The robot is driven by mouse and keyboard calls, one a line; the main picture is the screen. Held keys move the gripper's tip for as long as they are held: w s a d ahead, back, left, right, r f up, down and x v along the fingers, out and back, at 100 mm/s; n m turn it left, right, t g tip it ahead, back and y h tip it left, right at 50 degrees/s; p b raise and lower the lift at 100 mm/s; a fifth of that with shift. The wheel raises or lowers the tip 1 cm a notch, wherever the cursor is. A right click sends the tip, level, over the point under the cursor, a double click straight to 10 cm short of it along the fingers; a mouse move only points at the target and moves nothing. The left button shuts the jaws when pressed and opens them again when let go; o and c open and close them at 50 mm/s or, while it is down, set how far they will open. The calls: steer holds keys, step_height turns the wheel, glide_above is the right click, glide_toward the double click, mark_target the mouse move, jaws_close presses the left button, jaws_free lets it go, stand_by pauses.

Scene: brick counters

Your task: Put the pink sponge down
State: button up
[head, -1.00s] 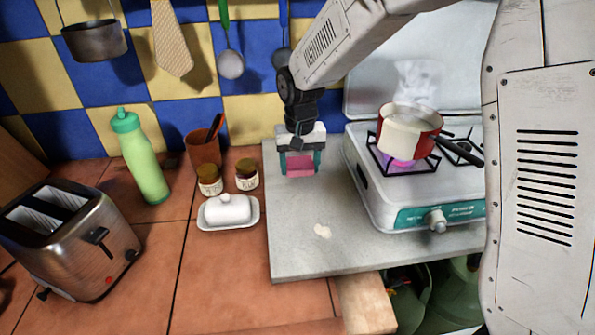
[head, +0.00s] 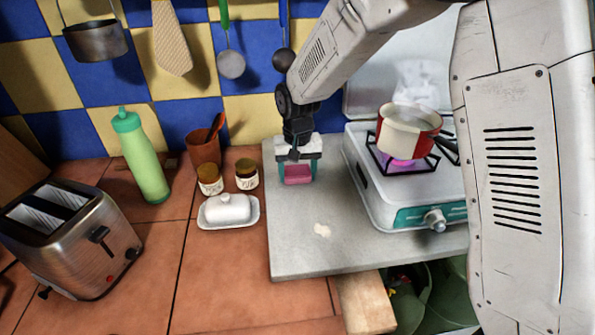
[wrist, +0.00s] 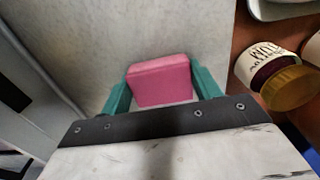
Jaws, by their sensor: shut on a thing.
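The pink sponge (head: 298,174) is between the teal fingers of my gripper (head: 297,176), near the back of the grey counter slab (head: 300,255). In the wrist view the sponge (wrist: 161,81) sits between both fingers (wrist: 160,92), which press on its two sides. The gripper points down at the slab. I cannot tell whether the sponge's underside touches the slab.
A white stove (head: 400,213) with a steaming red-and-white pot (head: 405,138) over a lit burner stands to the right. Jars (head: 246,174), a butter dish (head: 228,209) and a toaster (head: 75,245) are on the left.

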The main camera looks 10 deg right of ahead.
mark_target(297, 171)
steer(key=shift+s+f, duration=0.1)
steer(key=shift+f, duration=0.3)
steer(key=o, duration=1)
steer(key=shift+o, duration=1)
steer(key=shift+s+f, duration=0.1)
steer(key=shift+f, duration=0.05)
steer(key=shift+d, duration=0.2)
step_height(297, 171, up, 13)
steer(key=shift+w+a+r, duration=0.2)
steer(key=shift+w, duration=0.05)
